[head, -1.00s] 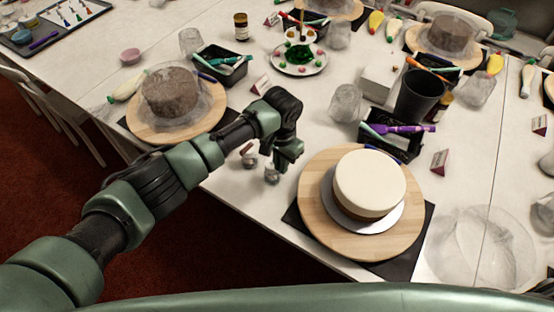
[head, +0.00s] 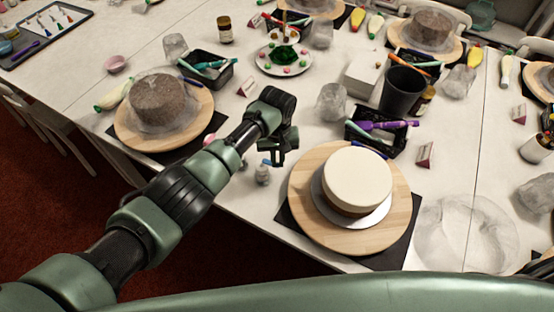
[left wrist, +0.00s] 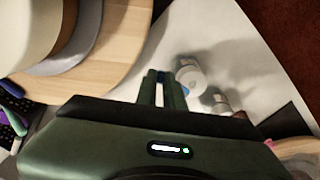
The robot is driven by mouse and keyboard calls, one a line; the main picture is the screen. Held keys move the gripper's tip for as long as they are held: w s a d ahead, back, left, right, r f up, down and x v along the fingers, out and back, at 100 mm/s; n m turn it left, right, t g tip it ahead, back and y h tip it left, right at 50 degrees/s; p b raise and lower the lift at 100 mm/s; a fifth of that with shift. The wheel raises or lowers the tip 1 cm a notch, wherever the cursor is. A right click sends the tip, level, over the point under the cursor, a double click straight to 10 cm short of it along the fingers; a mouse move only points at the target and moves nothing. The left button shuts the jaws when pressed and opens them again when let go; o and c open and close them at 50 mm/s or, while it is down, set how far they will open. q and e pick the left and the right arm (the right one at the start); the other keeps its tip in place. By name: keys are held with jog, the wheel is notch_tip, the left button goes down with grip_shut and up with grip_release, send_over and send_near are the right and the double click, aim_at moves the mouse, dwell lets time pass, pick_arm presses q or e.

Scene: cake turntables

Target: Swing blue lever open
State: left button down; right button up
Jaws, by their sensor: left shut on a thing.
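A small silvery bottle (head: 262,174) stands on the white table, left of the nearest turntable. A blue lever (head: 267,162) shows at its top. My left gripper (head: 270,160) is at the lever, with its fingers shut on it. My right gripper is not in view.
A wooden turntable (head: 305,203) with a cream cake (head: 357,179) stands close on the right. A second turntable (head: 136,139) with a brown cake (head: 158,98) is on the left. A second bottle (left wrist: 219,100) stands nearby. A black caddy (head: 401,150) of tools is behind the cream cake.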

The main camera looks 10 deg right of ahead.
aim_at(278, 163)
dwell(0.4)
pick_arm(q)
jog(key=c, duration=1.5)
grip_release()
jog(key=shift+r, duration=0.1)
notch_tip(278, 163, up, 8)
jog(key=shift+f, duration=0.15)
jog(key=shift+f, duration=0.1)
